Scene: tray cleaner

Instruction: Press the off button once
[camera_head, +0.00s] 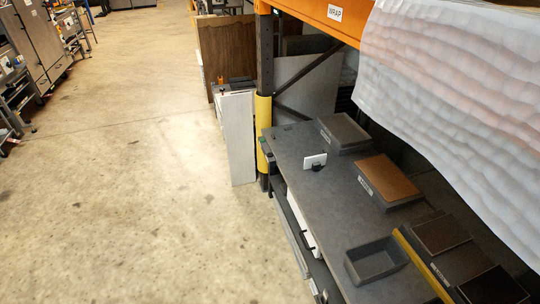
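I cannot make out a button marked off. A narrow white upright cabinet or panel (236,135) stands on the floor left of the yellow-wrapped post, with a dark top and a small orange-red part (220,81) at its upper left. Neither of my grippers shows in this view.
A grey workbench (307,188) holds flat boxes with grey, brown (388,180) and dark tops, an empty grey tray (376,262) and a small white card (314,161). White wrap (450,90) hangs from an orange beam (320,15). Open concrete floor (130,190) lies left.

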